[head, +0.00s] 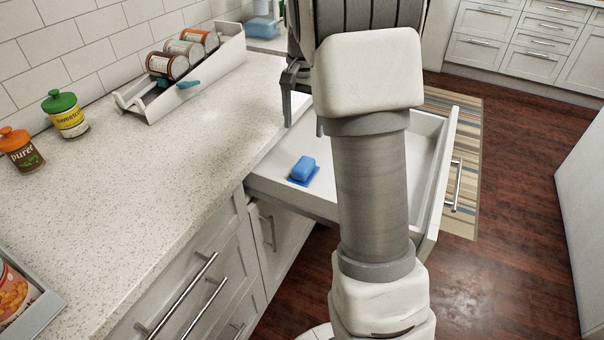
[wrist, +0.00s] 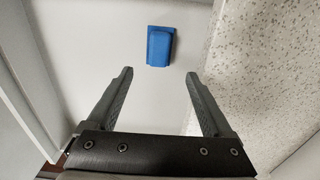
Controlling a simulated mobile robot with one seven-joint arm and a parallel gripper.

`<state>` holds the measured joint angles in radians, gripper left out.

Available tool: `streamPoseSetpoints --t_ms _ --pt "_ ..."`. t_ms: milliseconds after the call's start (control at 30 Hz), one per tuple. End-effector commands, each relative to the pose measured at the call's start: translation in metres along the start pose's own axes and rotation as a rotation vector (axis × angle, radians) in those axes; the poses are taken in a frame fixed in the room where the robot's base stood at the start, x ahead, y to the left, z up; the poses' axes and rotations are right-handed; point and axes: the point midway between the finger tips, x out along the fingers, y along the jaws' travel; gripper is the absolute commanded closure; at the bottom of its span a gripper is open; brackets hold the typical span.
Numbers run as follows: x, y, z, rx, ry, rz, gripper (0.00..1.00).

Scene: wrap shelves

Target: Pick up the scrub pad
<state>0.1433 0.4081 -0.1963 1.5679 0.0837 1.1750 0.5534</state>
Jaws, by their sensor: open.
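The scrub pad (head: 303,170) is a small blue block with a darker blue base, lying in the open white drawer (head: 273,187) near its left side. In the wrist view the scrub pad (wrist: 160,46) lies flat on the drawer floor, ahead of the fingertips and roughly between their lines. My gripper (wrist: 158,73) is open and empty, with a clear gap to the pad. In the head view my arm hides much of the drawer and most of my gripper; one dark finger shows above the counter edge.
The speckled counter (head: 180,165) borders the drawer on the left. A white rack (head: 190,80) with several cans stands at the back. A green-lidded jar (head: 66,114) and an orange-lidded jar (head: 20,150) stand by the wall. The drawer front (head: 446,175) has a bar handle.

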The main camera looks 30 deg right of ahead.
Motion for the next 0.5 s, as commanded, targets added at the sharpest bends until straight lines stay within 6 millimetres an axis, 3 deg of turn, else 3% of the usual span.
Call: streamPoseSetpoints --t_ms 33,200,500 --pt "0.017 0.000 0.001 0.000 -0.002 0.002 0.15" --pt "0.052 0.001 0.001 0.000 -0.002 0.001 0.15" --pt "0.079 0.000 0.000 -0.001 0.000 0.000 0.15"
